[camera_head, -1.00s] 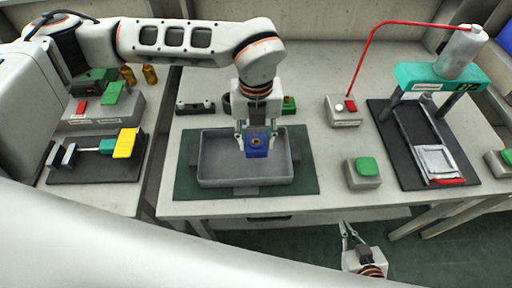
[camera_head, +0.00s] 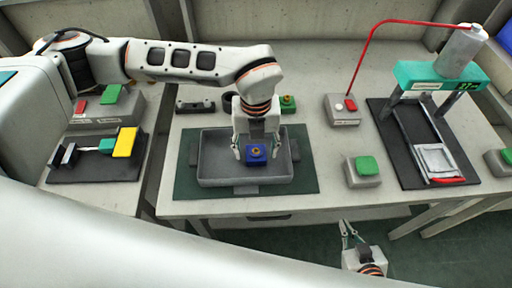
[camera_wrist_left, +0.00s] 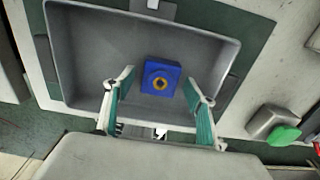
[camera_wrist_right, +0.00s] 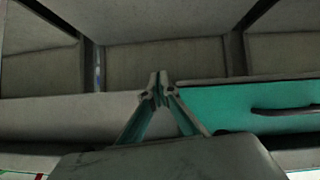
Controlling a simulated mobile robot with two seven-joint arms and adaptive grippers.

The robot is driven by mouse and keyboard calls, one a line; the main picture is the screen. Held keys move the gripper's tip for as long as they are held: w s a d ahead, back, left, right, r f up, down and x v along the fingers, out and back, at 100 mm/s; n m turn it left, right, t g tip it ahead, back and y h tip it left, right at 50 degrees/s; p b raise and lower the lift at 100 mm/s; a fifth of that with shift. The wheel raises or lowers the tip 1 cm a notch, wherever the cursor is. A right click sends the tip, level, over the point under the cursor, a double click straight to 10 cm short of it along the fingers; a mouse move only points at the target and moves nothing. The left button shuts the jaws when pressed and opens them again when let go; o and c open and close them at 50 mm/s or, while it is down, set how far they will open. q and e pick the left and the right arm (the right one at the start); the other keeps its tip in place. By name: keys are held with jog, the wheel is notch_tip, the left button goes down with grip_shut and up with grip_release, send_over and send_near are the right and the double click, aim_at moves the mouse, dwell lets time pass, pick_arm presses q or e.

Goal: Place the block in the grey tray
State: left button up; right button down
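The blue block (camera_head: 257,153), with a yellow ring and dark centre on top, rests on the floor of the grey tray (camera_head: 215,180), right of its middle. In the left wrist view the block (camera_wrist_left: 149,70) lies flat inside the tray (camera_wrist_left: 85,52), clear of its walls. My left gripper (camera_head: 256,154) is open above the tray, one finger on each side of the block; in the left wrist view its fingers (camera_wrist_left: 162,88) stand apart from it. My right gripper (camera_head: 347,228) hangs off the table's front edge; in the right wrist view its fingertips (camera_wrist_right: 158,82) are together and empty.
The tray sits on a dark green mat (camera_head: 308,178). A grey box with a green button (camera_head: 365,167) stands to the right, beside a green-topped press (camera_head: 438,75). A yellow-ended fixture (camera_head: 125,142) is on the left table.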

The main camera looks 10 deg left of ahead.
aim_at(256, 151)
pick_arm(q)
jog(key=shift+r, duration=0.1)
notch_tip(256, 151, up, 12)
jog(key=shift+b, duration=0.3)
dwell(0.3)
jog(key=shift+s, duration=0.1)
dwell(0.4)
